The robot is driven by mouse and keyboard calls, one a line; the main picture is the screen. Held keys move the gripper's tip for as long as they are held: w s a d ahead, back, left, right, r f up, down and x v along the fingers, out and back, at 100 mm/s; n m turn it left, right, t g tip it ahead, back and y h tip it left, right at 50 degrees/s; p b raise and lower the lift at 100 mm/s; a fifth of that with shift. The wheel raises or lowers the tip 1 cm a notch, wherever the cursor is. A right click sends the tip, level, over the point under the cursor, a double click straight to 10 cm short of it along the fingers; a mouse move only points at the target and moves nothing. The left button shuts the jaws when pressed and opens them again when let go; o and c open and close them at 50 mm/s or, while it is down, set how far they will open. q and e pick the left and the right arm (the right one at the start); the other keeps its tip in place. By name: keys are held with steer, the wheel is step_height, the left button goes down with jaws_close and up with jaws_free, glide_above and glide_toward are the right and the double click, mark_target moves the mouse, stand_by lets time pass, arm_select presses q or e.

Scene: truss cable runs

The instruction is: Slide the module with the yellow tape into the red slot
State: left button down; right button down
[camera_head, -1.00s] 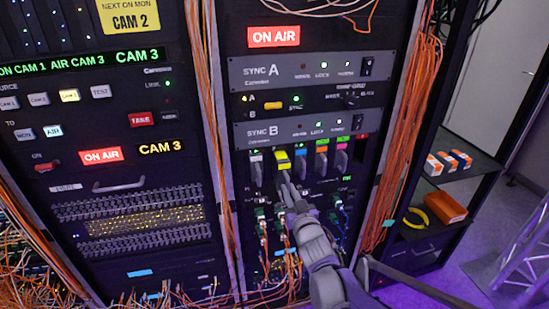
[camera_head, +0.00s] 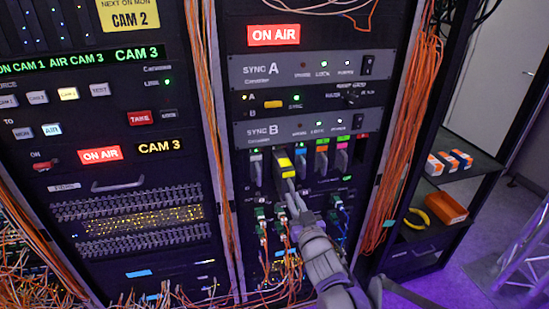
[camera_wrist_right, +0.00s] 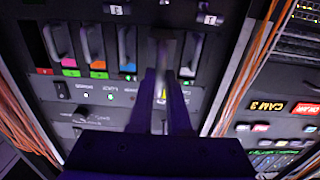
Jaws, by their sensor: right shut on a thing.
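The module with yellow tape (camera_head: 288,173) is in the lower rack, in the row below the SYNC B panel. My right gripper (camera_head: 289,184) is shut on its grey handle from the front. In the right wrist view, my right gripper (camera_wrist_right: 162,75) has its fingers either side of this handle, and a bit of yellow (camera_wrist_right: 164,93) shows between them. The module seems to stand out a little below the yellow mark above it. A red mark (camera_head: 363,136) is at the right end of the row, over a dark opening. My left gripper is not in view.
Green connectors and cables (camera_head: 262,225) hang below. Orange cable bundles (camera_head: 405,140) run down the rack's right side. A shelf (camera_head: 470,172) is further right.

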steer(key=shift+s, duration=0.15)
steer(key=shift+b+v, duration=0.3)
steer(key=shift+v, duration=1.9)
steer(key=shift+s, duration=0.1)
steer(key=shift+v, duration=1.45)
